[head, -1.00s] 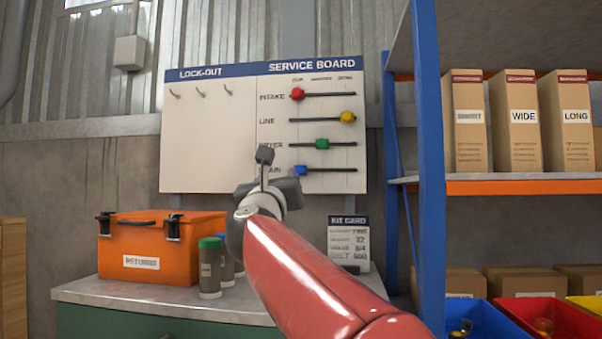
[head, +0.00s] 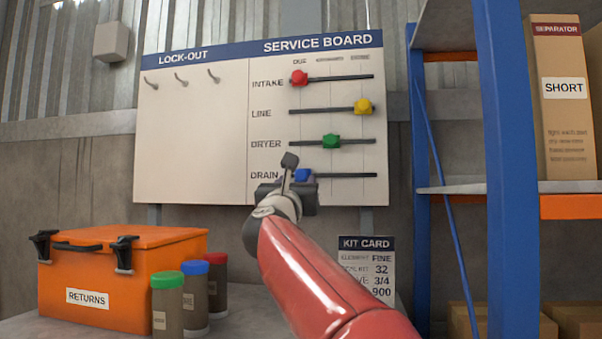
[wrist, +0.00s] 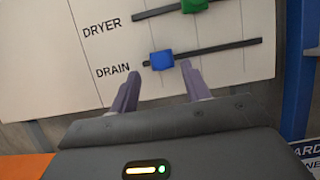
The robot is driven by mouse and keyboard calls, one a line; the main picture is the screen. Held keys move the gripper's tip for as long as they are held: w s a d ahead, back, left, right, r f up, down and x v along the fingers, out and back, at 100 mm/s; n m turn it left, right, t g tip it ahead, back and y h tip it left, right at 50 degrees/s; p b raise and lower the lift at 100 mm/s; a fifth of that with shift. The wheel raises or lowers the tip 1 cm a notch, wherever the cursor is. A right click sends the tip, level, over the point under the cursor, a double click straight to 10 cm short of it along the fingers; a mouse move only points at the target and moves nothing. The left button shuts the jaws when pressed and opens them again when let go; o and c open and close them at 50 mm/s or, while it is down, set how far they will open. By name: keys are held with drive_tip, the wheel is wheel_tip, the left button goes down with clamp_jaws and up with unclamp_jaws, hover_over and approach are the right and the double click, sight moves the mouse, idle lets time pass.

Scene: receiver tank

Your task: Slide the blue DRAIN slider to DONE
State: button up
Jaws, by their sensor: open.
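The service board (head: 210,110) hangs on the wall with rows for INTAKE, LINE, DRYER and DRAIN. The blue DRAIN slider (head: 302,175) sits near the left end of its dark rail, on the DUE side, partly hidden by my gripper in the head view. In the wrist view the blue slider (wrist: 162,60) lies just beyond my open gripper (wrist: 160,78), between the lines of its two fingers. The fingers appear apart from it. The DRAIN rail (wrist: 225,47) runs to the right from the slider. The DONE heading at the right is too small to read clearly.
The red (head: 299,78), yellow (head: 363,106) and green (head: 331,141) sliders sit on rails above. An orange RETURNS box (head: 120,275) and several capped jars stand below left. A kit card (head: 366,262) stands below the board. A blue shelf post (head: 505,170) rises at right.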

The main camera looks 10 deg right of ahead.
sight(301, 174)
drive_tip(key=p+x, duration=0.2)
drive_tip(key=x, duration=0.3)
clamp_jaws()
